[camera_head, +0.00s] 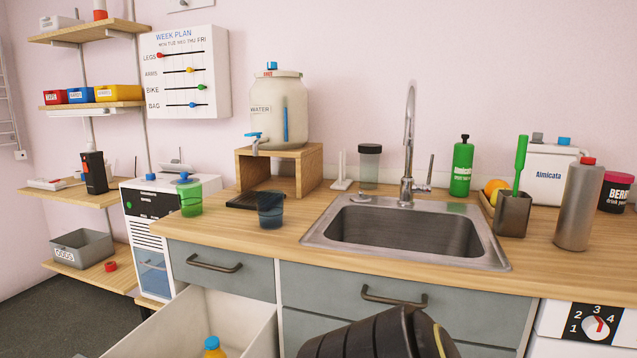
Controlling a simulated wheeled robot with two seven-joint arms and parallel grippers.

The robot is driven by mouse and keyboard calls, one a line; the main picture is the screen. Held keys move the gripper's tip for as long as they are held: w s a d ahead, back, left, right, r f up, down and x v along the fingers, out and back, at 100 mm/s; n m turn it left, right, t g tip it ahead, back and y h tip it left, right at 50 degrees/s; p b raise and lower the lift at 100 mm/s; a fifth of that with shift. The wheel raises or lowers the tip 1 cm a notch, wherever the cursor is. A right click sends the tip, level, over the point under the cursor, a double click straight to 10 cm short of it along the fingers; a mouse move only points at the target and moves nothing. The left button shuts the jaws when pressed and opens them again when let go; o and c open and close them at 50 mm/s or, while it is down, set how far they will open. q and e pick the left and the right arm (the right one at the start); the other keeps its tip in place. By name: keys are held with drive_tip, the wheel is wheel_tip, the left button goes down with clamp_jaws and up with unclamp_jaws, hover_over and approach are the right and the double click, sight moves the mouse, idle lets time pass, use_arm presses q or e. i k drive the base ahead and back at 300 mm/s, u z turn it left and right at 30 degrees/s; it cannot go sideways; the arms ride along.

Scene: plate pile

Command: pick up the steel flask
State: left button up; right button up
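The steel flask (575,207) is a tall grey metal bottle with a red cap. It stands upright on the wooden counter at the right, to the right of the sink. Its whole front shows and nothing covers it. Neither my left nor my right gripper is in view, and nothing touches the flask.
A dark holder (513,214) with a green brush stands left of the flask. A white jug (549,165) and a dark tub (614,192) are behind it. The sink (475,231) is further left. A drawer (190,325) stands open below. Bare counter (540,262) lies in front of the flask.

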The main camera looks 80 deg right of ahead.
sight(581, 194)
drive_tip(key=i, duration=0.55)
drive_tip(key=z, duration=4.4)
drive_tip(key=i, duration=0.8)
drive_tip(key=z, duration=0.1)
